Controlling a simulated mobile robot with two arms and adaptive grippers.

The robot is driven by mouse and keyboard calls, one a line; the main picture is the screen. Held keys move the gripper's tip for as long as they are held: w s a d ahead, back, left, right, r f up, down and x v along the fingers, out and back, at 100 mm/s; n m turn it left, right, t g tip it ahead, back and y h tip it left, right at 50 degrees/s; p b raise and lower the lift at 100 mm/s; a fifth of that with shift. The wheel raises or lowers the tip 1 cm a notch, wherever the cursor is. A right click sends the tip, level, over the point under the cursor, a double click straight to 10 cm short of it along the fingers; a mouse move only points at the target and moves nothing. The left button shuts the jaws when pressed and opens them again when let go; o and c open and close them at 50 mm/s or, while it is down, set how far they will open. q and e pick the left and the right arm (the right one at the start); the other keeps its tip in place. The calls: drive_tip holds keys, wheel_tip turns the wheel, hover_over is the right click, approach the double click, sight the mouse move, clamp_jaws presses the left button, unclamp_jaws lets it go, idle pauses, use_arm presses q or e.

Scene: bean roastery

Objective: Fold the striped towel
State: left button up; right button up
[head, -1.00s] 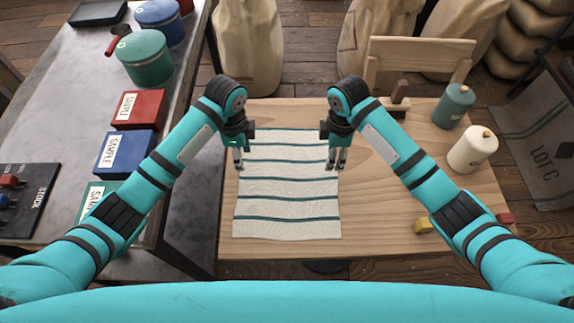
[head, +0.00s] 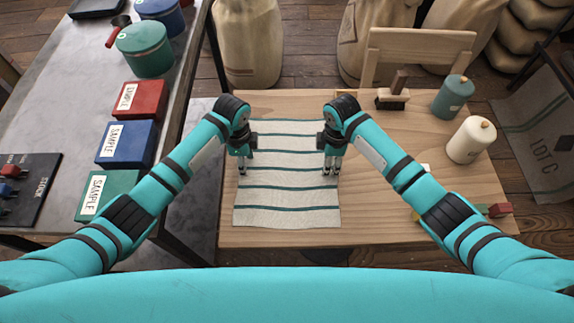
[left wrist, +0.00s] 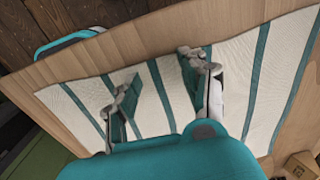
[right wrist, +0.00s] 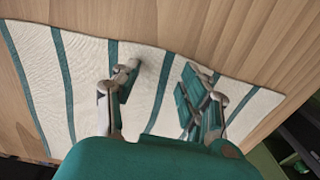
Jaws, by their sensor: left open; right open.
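The striped towel (head: 288,208) is cream with green stripes. It lies spread flat on the wooden table (head: 375,235), slightly wavy at its edges. My left gripper (head: 243,170) is open and empty over the towel's left side, about halfway along. My right gripper (head: 331,170) is open and empty near its right edge at a similar depth. The left wrist view shows the towel (left wrist: 225,95) behind the left gripper's parted fingers (left wrist: 158,85). The right wrist view shows it (right wrist: 85,75) behind the right gripper's parted fingers (right wrist: 166,88). I cannot tell whether either touches cloth.
A teal canister (head: 453,97), a cream canister (head: 471,140) and a brush (head: 393,97) stand on the table's right side. Small coloured blocks (head: 500,210) lie near my right forearm. A metal bench (head: 65,110) with sample boxes (head: 126,143) stands at left.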

use_arm(q)
drive_tip(key=shift+f, duration=0.15)
drive_tip(key=shift+c, duration=0.4)
use_arm(e)
drive_tip(key=shift+f, duration=0.1)
drive_tip(key=shift+c, duration=0.4)
use_arm(q)
drive_tip(key=shift+s+f, duration=0.1)
drive_tip(key=shift+s, duration=0.05)
drive_tip(key=c, duration=0.8)
use_arm(e)
drive_tip(key=shift+s+f, duration=0.1)
drive_tip(key=shift+s, duration=0.05)
drive_tip(key=c, duration=0.8)
use_arm(q)
clamp_jaws()
use_arm(e)
clamp_jaws()
drive_tip(key=shift+s+f, duration=0.1)
